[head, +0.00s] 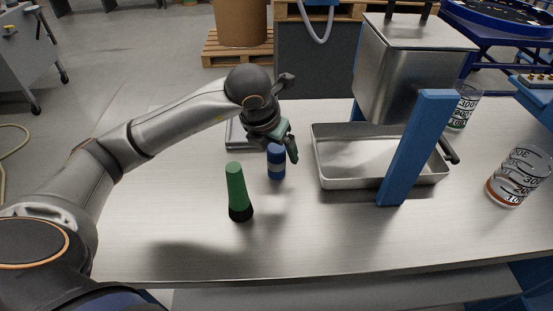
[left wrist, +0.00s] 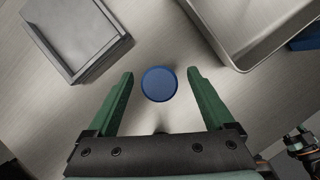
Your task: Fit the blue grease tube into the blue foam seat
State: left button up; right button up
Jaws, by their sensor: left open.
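My left gripper (head: 283,149) is open and reaches down over the tube. In the left wrist view the gripper (left wrist: 161,76) has a visible gap on both sides of the tube. I cannot make out a blue foam seat in either view.
A green tapered tube with a black base (head: 237,187) stands just in front. A grey flat-edged holder (left wrist: 82,38) lies behind the gripper. A metal tray (head: 335,185), a blue post (head: 415,150) and a beaker (head: 520,175) are to the right. The table's front left is clear.

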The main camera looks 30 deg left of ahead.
pick_arm(q)
jog(key=x, duration=0.3)
jog(key=shift+f, duration=0.25)
jog(key=shift+c, duration=0.2)
grip_shut()
